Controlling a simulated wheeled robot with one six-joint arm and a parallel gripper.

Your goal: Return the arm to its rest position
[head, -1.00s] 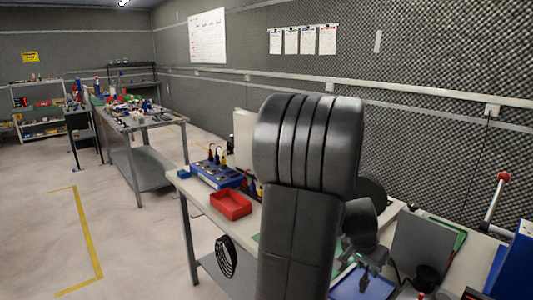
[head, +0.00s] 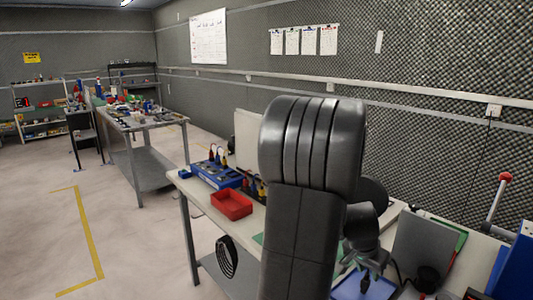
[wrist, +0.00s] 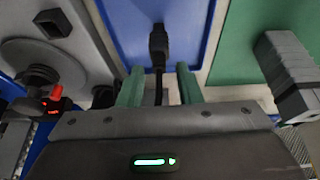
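My arm (head: 305,200) stands upright in the middle of the head view and hides part of the workbench. My gripper (wrist: 160,82) shows in the wrist view as two green fingers set apart, so it is open. A black plug with a cable (wrist: 158,45) lies over a blue tray (wrist: 190,20), and its cable runs down between the fingers in the picture. I see no finger touching it. In the head view the blue tray (head: 352,290) is partly hidden by my arm and gripper.
A red bin (head: 232,205) and a blue rack (head: 215,174) stand on the bench left of my arm. A grey panel (head: 422,246) and a red-knobbed lever (head: 498,198) are at the right. In the wrist view, a grey block (wrist: 285,72) lies right. Floor at left is clear.

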